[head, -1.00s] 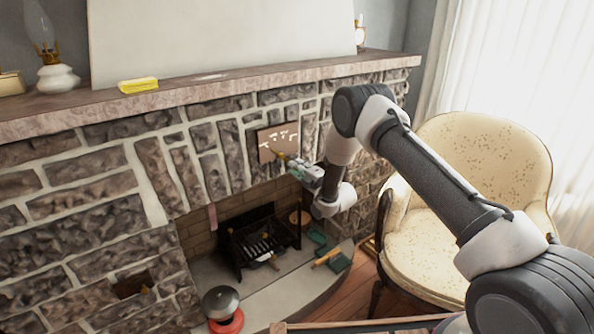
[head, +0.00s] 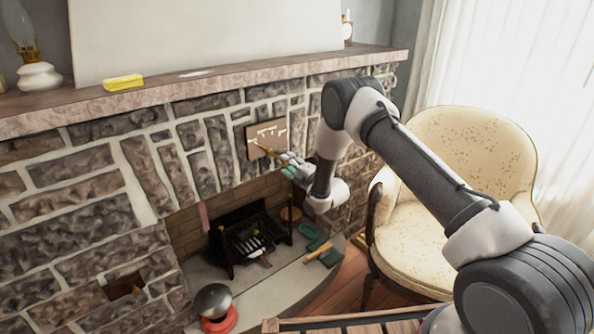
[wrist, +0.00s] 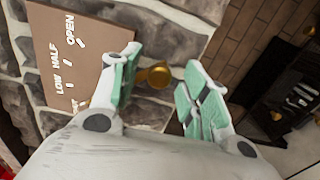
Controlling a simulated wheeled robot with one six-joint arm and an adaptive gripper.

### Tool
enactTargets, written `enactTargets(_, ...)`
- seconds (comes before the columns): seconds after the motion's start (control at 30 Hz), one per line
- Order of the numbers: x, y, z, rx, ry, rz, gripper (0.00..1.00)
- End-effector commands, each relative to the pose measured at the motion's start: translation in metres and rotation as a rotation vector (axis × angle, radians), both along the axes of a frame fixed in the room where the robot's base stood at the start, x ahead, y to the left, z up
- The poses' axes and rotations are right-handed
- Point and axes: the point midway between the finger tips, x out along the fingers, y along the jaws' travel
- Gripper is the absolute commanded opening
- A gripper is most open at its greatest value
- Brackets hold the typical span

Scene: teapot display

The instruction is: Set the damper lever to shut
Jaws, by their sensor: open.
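The damper plate (head: 280,131) is a brown panel with white marks on the stone front above the firebox. In the wrist view the plate (wrist: 100,42) reads OPEN, HALF and LOW; its lower part is hidden behind my gripper. The brass lever (head: 263,149) sticks out from the plate's lower part. Its round knob (wrist: 156,75) shows between my fingers in the wrist view, nearer the left finger. My gripper (wrist: 162,63) has green-padded fingers spread apart around the knob's line of sight. I cannot tell whether a finger touches it. In the head view my gripper (head: 284,158) is just right of the lever.
The mantel (head: 200,88) runs above, with a yellow block (head: 123,82) on it. Below is the firebox with a black grate (head: 246,240). A cream armchair (head: 425,240) stands right of the fireplace, behind my arm. A red-based pot (head: 213,303) stands at lower left.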

Motion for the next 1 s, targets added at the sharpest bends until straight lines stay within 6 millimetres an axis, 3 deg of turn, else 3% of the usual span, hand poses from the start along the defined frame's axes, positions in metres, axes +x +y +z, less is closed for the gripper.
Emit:
enactTargets(0.3,-0.056,-0.039,0.000,0.000,0.004,-0.003,0.46)
enactTargets(0.5,-0.083,-0.057,-0.001,0.000,0.002,-0.003,0.46)
enactTargets(1.0,-0.091,-0.063,0.000,0.014,0.011,-0.002,0.46)
